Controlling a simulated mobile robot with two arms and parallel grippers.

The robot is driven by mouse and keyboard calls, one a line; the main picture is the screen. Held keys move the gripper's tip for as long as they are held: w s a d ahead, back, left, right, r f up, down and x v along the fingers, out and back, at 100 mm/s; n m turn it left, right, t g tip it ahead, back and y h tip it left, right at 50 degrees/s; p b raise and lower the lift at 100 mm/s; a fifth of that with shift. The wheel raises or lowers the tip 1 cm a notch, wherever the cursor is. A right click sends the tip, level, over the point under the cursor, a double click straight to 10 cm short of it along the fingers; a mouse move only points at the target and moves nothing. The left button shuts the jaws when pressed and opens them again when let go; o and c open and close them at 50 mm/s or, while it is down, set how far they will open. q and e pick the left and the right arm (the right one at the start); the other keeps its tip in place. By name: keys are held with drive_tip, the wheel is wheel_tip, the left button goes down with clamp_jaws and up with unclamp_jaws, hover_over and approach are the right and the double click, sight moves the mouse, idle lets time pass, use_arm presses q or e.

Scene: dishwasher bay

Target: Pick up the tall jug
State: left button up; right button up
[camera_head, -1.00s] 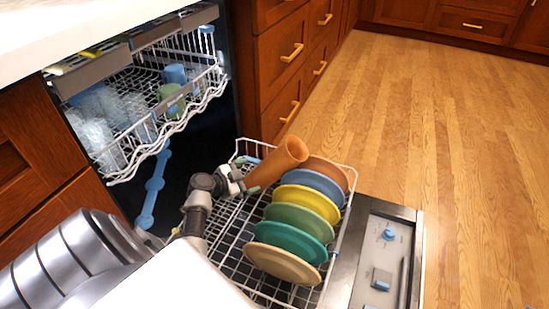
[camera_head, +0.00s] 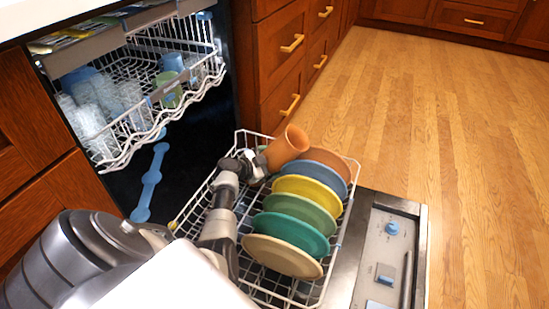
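The tall jug (camera_head: 285,150) is orange and leans in the far end of the lower dishwasher rack (camera_head: 341,221), its round mouth up and to the right. My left gripper (camera_head: 262,168) is at the jug's lower left side, and the arm reaches over the rack from the lower left. The gripper hides the jug's lower part. The fingers are too small and covered to tell whether they touch or close on the jug. My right gripper is not in view.
Several coloured plates stand in a row right beside the arm, the beige plate (camera_head: 283,257) nearest and the yellow plate (camera_head: 307,192) farther back. The upper rack (camera_head: 125,143) with cups hangs at left. The open door (camera_head: 378,245) borders the lower rack; wooden floor lies beyond.

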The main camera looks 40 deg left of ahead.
use_arm(q)
drive_tip(key=c, duration=0.6)
drive_tip(key=shift+c, duration=0.3)
drive_tip(key=shift+r, duration=0.15)
